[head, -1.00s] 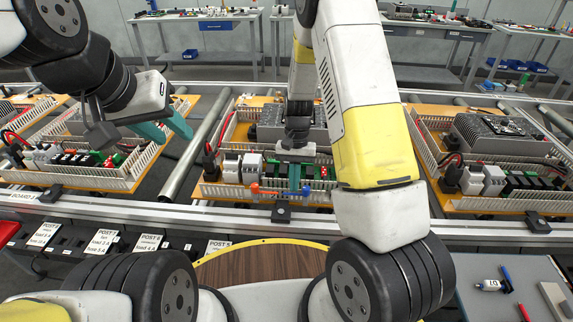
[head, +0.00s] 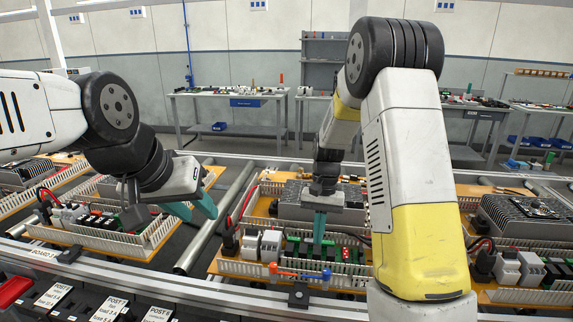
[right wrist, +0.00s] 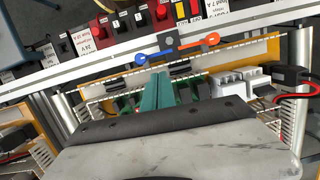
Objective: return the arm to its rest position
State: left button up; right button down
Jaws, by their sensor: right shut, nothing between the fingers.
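My right gripper (head: 319,250) hangs fingers down over the middle board (head: 222,266). Its teal fingers are together with nothing between them; they also show closed in the right wrist view (right wrist: 157,92). Below and in front of the fingertips, an orange and blue piece (head: 300,274) lies along the front duct wall; it also shows in the right wrist view (right wrist: 176,48), apart from the fingers. My left gripper (head: 203,212) is at the left, beside the right end of the left board. Its teal fingers are spread, with nothing seen between them.
White slotted ducts (head: 350,282) edge the middle board, around a grey finned unit and a row of terminal blocks. A left board (head: 160,228) and a right board (head: 490,297) flank it on the conveyor. Labelled bins (head: 100,310) stand in front. Workbenches stand far behind.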

jog(key=s+d+r+n+t+y, duration=0.15)
jog(key=s+r+t, duration=0.45)
jog(key=r, duration=1)
jog(key=s+r+n+t, duration=0.1)
jog(key=s+r, duration=0.2)
jog(key=s, duration=0.3)
jog(key=s+d+r+n+t, duration=0.1)
jog(key=s+r, duration=0.2)
jog(key=s, duration=0.4)
jog(key=shift+s+d+r+t, duration=0.15)
jog(key=shift+s+d+t, duration=0.1)
jog(key=shift+t, duration=0.05)
jog(key=shift+d, duration=0.1)
